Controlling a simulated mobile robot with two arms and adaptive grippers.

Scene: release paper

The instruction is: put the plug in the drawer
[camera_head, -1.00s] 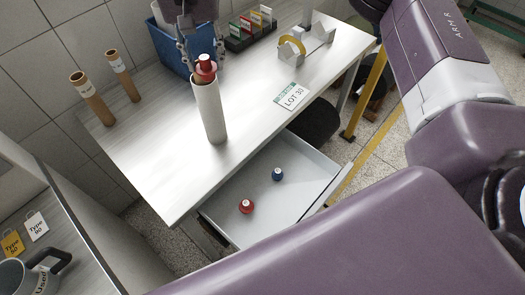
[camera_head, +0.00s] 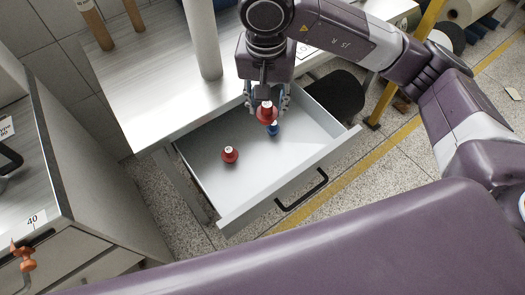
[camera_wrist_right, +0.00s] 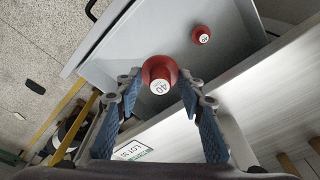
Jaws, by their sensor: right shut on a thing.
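My right gripper (camera_head: 266,106) is shut on a red plug (camera_head: 267,112) and holds it above the open drawer (camera_head: 205,180). In the right wrist view the held plug (camera_wrist_right: 160,78) shows between the blue fingers, its pale end marked 40. A second red plug (camera_head: 229,154) lies in the drawer; it also shows in the right wrist view (camera_wrist_right: 201,35). A blue plug (camera_head: 273,129) is in the drawer just below the held plug, partly hidden by it in the head view. My left gripper is not in view.
The white roll (camera_head: 203,40) stands on the table (camera_head: 110,75) behind the drawer. A black seat (camera_head: 335,105) is right of the drawer. A cabinet (camera_head: 95,190) stands at left. The drawer's front left part is clear.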

